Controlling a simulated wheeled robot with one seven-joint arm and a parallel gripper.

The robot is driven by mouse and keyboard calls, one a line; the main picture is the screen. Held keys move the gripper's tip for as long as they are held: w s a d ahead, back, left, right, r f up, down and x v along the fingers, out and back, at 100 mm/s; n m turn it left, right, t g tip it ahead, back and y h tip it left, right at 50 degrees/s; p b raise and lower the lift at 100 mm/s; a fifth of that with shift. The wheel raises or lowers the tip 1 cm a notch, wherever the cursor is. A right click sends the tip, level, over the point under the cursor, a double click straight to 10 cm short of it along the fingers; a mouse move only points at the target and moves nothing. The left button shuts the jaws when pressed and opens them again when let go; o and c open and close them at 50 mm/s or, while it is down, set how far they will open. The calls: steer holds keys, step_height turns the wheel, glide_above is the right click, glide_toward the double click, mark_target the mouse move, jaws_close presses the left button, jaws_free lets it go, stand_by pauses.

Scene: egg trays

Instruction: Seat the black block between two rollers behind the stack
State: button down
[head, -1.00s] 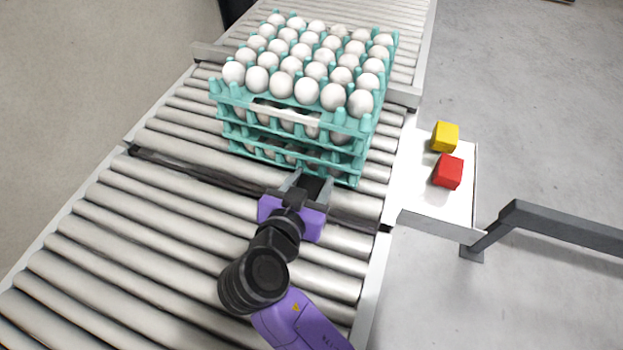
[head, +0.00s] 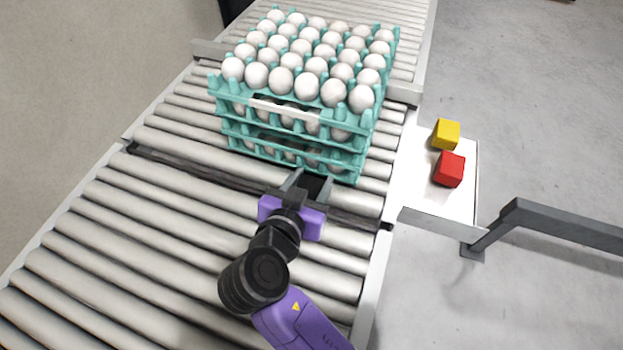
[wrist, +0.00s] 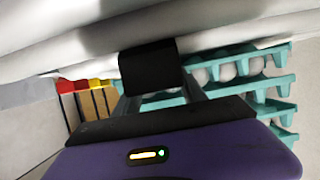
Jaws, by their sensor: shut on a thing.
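The teal egg-tray stack (head: 292,146) holds white eggs and stands on the roller conveyor (head: 200,220). My gripper (head: 309,184) is at the near side of the stack, low over the rollers. It is shut on the black block (head: 313,185), which shows dark between the fingers. In the wrist view the black block (wrist: 150,67) sits between the fingers, against or very close to the pale rollers (wrist: 215,30). The teal trays (wrist: 250,80) are just beyond it. I cannot tell whether the block touches the rollers or the stack.
A white side shelf (head: 461,199) right of the conveyor carries a yellow block (head: 446,134) and a red block (head: 450,168). A dark gap (head: 200,172) crosses the conveyor near the gripper. A grey metal arm (head: 560,225) stands at the right. The near rollers are clear.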

steer(key=shift+f, duration=0.15)
steer(key=c, duration=0.6)
jaws_free()
